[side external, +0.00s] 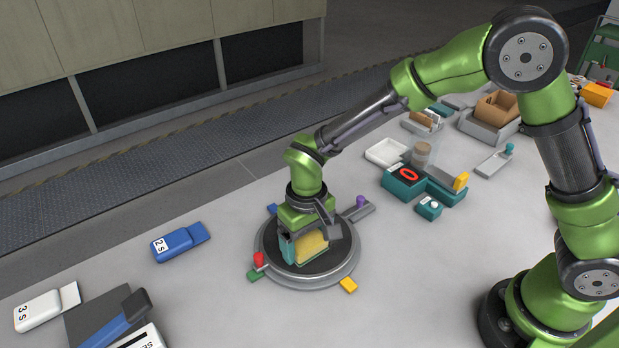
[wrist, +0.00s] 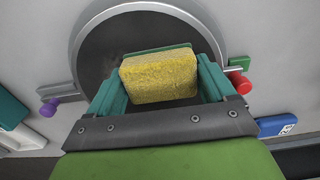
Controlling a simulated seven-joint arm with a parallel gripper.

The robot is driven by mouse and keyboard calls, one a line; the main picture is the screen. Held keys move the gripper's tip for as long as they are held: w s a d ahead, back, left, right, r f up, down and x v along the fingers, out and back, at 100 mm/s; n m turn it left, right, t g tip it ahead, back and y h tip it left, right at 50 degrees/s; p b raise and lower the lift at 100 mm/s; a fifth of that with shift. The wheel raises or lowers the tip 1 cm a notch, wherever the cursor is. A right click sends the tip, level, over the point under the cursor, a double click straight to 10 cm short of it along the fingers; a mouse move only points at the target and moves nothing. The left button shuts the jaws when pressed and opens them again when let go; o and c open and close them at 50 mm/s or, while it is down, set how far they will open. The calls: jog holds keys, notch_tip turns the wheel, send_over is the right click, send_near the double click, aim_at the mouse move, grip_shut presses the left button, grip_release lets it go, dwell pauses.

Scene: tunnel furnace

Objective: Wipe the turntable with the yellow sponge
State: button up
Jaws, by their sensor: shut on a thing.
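The turntable (side external: 347,262) is a round dark disc with a grey rim, in the middle of the table in the side view. In the wrist view the turntable (wrist: 100,45) fills the upper middle. The yellow sponge (wrist: 160,77) is a block held between the teal fingers of my gripper (wrist: 160,85). In the side view my gripper (side external: 306,248) points down over the disc with the sponge (side external: 312,246) low at its surface. I cannot tell whether the sponge touches the disc. The sponge's far side is hidden.
Around the turntable rim are a red knob (side external: 259,259), a purple knob (side external: 361,201) and a yellow tab (side external: 348,285). A blue "2 s" block (side external: 180,241) lies to the left. A teal box with a red ring (side external: 405,180) stands at the right. Table between is clear.

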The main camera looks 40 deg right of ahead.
jog(key=shift+w, duration=2.45)
jog(key=shift+r, duration=0.1)
jog(key=shift+r, duration=3)
jog(key=shift+r, duration=0.1)
jog(key=shift+r, duration=1.4)
